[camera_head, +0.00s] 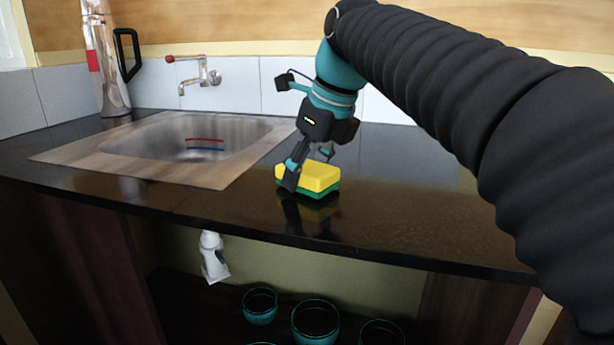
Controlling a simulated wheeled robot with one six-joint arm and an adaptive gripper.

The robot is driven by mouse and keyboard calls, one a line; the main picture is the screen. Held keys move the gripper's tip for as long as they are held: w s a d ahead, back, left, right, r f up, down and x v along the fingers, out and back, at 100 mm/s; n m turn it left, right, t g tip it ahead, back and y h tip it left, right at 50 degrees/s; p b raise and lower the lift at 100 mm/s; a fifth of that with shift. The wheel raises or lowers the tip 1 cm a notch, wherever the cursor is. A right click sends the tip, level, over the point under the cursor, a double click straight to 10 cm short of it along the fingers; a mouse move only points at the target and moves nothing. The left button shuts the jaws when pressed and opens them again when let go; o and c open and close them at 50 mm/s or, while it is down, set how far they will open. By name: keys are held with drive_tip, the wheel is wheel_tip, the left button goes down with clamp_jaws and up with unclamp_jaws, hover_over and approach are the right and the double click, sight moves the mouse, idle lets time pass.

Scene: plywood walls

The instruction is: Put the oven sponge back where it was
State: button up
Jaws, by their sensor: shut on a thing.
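The sponge (318,178) is yellow on top and green underneath. It is at the black countertop (400,212), to the right of the sink; I cannot tell whether it rests on the top or is held just above it. My gripper (307,174) comes down from above and is shut on the sponge. One finger shows at the sponge's left end, and the other is partly hidden behind it.
A sink (205,140) with a wooden surround is on the left, with a tap (203,76) behind it. A tall metal flask (104,60) stands at the back left. Several teal bowls (316,322) sit below the counter. The counter to the right is clear.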

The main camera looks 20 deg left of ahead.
drive_tip(key=shift+f, duration=0.15)
drive_tip(key=o, duration=1.2)
drive_tip(key=p+v, duration=0.1)
drive_tip(key=v, duration=1.1)
